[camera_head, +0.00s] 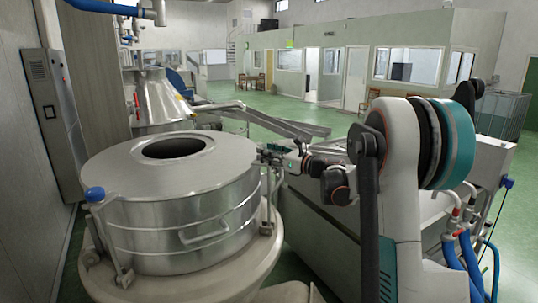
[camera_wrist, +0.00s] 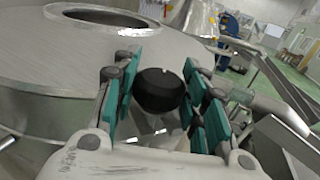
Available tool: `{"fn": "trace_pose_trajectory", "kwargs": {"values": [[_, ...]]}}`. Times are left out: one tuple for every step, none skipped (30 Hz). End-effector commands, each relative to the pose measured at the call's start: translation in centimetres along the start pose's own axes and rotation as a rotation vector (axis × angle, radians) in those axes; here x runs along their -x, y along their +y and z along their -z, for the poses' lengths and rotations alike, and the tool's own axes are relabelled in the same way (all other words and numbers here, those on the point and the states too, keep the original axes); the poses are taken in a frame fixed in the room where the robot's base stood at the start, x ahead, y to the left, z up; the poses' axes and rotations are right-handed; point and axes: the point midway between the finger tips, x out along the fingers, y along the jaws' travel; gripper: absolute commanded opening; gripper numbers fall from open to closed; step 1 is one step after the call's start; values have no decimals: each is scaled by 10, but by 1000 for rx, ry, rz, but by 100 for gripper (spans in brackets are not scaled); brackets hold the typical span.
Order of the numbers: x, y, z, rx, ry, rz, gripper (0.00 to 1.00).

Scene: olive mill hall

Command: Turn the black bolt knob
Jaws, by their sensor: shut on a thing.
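The black bolt knob (camera_wrist: 159,90) is a dark round knob in the middle of the wrist view, beside the rim of the steel vat. My gripper (camera_wrist: 160,78) has its teal-padded fingers on both sides of the knob and is shut on it. In the head view my gripper (camera_head: 270,154) reaches left to the right edge of the vat. There the knob is too small and too covered by the fingers to make out clearly.
The round steel vat (camera_head: 200,210) has an open hole in its lid and a side handle. A blue knob (camera_head: 95,194) stands at its left edge. A steel trough (camera_head: 290,128) lies behind my gripper. Green floor (camera_head: 290,107) is free farther back.

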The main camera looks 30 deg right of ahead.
Motion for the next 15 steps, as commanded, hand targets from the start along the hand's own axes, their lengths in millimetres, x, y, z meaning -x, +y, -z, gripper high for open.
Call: {"fn": "trace_pose_trajectory", "kwargs": {"values": [[0, 1, 2, 2, 3, -1, 44], [0, 1, 2, 2, 3, -1, 51], [0, 1, 2, 2, 3, -1, 60], [0, 1, 2, 2, 3, 0, 61], [0, 1, 2, 2, 3, 0, 61], [0, 1, 2, 2, 2, 0, 61], [0, 1, 2, 2, 2, 0, 61], [0, 0, 1, 2, 2, 0, 61], [0, 0, 1, 2, 2, 0, 61], [0, 0, 1, 2, 2, 0, 61], [0, 0, 1, 1, 2, 0, 61], [0, 0, 1, 1, 2, 0, 61], [0, 0, 1, 1, 2, 1, 61], [1, 0, 1, 1, 2, 1, 61], [3, 0, 1, 1, 1, 1, 61]]}}
